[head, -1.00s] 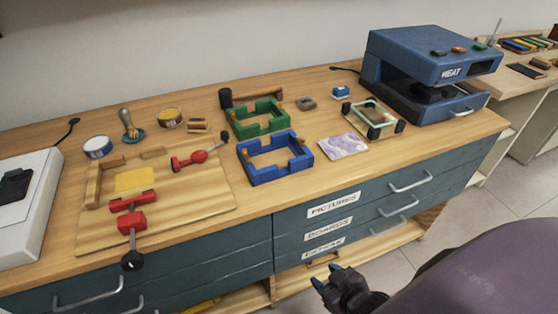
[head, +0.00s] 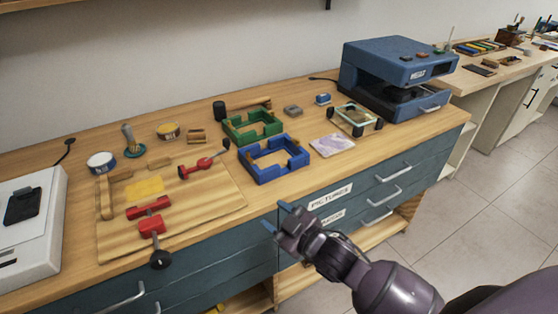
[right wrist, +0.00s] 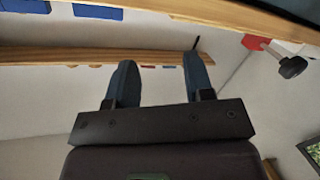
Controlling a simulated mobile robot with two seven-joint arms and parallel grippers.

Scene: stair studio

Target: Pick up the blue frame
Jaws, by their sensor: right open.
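The blue frame (head: 262,172) is a square blue frame with an open middle, lying flat on the wooden bench top near its front edge. It stands in front of the green frame (head: 238,133). My right gripper (head: 276,217) is open and empty. In the head view it is in front of the drawers, below and apart from the blue frame. In the right wrist view its two blue-grey fingers (right wrist: 157,75) are spread with nothing between them. My left gripper is not in view.
A wooden jig with red clamps (head: 150,227) lies left of the blue frame. A patterned purple tile (head: 332,143) lies to its right. A blue heat press (head: 395,75) stands at the back right. The drawer front (head: 240,262) drops below the bench edge.

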